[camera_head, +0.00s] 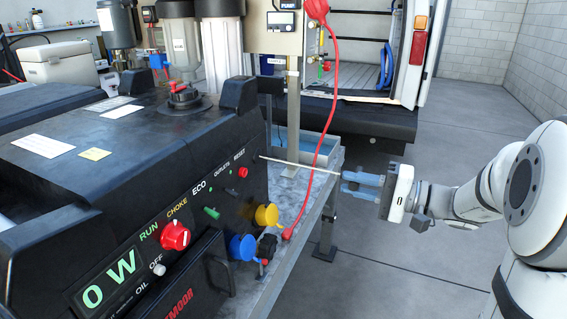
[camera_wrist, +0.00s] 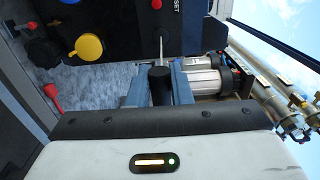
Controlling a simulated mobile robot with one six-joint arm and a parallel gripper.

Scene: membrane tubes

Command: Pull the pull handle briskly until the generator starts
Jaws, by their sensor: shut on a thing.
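The black generator (camera_head: 150,180) stands on the bench at left, its control panel facing right. Its display (camera_head: 108,282) reads 0 W. A thin pale pull cord (camera_head: 300,165) runs straight from the panel to my gripper (camera_head: 362,186), which is out to the right, clear of the panel. In the wrist view, my gripper (camera_wrist: 160,88) has its blue-grey fingers shut on the black pull handle (camera_wrist: 160,86). The cord also shows in the wrist view (camera_wrist: 160,48), reaching from the handle to the panel. In the head view the fingers mostly hide the handle.
A red cable (camera_head: 331,110) hangs beside the cord and crosses its line in the head view. A red knob (camera_head: 175,236), yellow cap (camera_head: 266,215) and blue cap (camera_head: 242,247) stick out of the panel. Open floor (camera_head: 440,270) lies around my arm.

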